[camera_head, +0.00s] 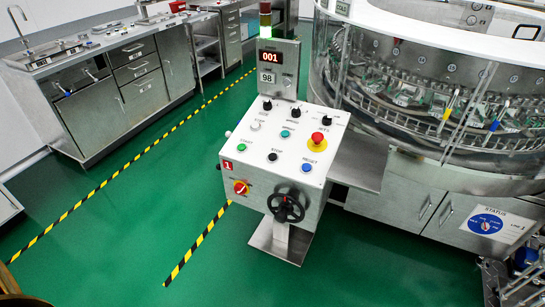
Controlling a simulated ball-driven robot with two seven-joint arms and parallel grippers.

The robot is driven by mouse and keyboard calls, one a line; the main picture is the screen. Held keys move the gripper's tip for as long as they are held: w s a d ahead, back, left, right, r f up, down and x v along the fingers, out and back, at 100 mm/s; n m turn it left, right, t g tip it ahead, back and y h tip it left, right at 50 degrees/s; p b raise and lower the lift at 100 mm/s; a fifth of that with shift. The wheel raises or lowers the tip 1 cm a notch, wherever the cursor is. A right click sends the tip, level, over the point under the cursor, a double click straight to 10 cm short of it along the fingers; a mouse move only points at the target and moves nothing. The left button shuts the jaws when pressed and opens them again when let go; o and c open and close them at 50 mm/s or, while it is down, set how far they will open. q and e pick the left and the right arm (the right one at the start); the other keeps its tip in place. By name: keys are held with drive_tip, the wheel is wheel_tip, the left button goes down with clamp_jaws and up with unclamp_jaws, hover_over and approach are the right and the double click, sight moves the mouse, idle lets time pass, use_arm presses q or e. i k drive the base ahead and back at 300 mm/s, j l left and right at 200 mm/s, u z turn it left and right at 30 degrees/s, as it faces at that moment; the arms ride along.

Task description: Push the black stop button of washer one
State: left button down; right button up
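The black stop button (272,157) is a small round black cap on the sloped white top of the control box (235,172). It sits between a green button (241,147) on its left and a blue reset button (307,168) on its right, in the front row. A red tag with a white "1" is on the box's front left. The button is unobstructed, and nothing touches it. I cannot make out either gripper in this view. A dark, brownish shape cut off at the bottom left corner cannot be identified.
A red mushroom button (318,138) stands behind the front row. The round washer (440,150) fills the right. Steel cabinets (145,85) stand left. Green floor (110,240) is clear front left.

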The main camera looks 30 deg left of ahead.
sight(271, 156)
drive_tip(key=i+u, duration=0.15)
drive_tip(key=u, duration=0.25)
drive_tip(key=i+l+u, duration=0.1)
drive_tip(key=u, duration=0.25)
drive_tip(key=i+l+u, duration=0.1)
drive_tip(key=u, duration=0.3)
drive_tip(key=i+l+u, duration=0.1)
drive_tip(key=i+l, duration=0.35)
drive_tip(key=l, duration=0.25)
drive_tip(key=i+l+u, duration=0.25)
drive_tip(key=i+l, duration=0.2)
drive_tip(key=l, duration=0.3)
